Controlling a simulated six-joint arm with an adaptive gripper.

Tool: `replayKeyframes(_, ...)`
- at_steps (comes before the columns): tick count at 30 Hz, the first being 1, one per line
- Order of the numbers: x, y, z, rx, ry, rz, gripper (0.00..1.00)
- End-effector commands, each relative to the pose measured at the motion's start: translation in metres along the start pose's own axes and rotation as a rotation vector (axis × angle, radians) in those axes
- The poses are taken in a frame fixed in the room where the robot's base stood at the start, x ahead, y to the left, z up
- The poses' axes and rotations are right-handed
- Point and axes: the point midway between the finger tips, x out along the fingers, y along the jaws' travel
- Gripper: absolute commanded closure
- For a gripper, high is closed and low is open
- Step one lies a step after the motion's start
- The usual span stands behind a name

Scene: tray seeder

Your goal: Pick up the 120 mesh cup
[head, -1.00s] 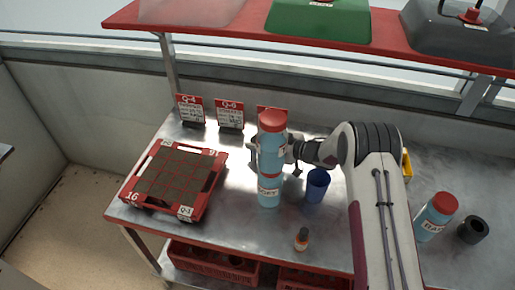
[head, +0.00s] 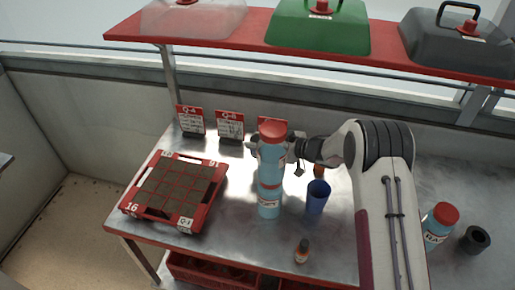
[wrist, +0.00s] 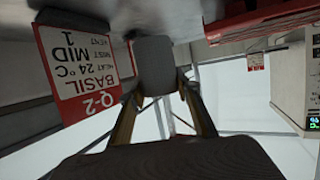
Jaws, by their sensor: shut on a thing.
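My gripper (wrist: 158,90) has its two fingers closed on the sides of a dark grey rounded cup (wrist: 154,62). Its mesh number is not readable. In the head view my gripper (head: 293,149) reaches left above the table, with its fingertips and load mostly hidden behind a light blue, red-capped bottle (head: 271,155). A black cup (head: 475,239) stands at the far right. No mesh label shows on either.
A second blue bottle (head: 268,203) overlaps the first in view. A red seed tray (head: 200,212) lies left, and red signs (head: 190,120) stand behind. A small brown bottle (head: 302,252) is near the front edge. A red shelf (head: 400,65) holds covers above.

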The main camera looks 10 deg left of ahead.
Motion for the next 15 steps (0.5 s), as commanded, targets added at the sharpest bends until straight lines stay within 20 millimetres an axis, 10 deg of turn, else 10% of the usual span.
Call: replayKeyframes(15, -0.015, 0.0, -0.041, -0.002, 0.0, -0.001, 0.89)
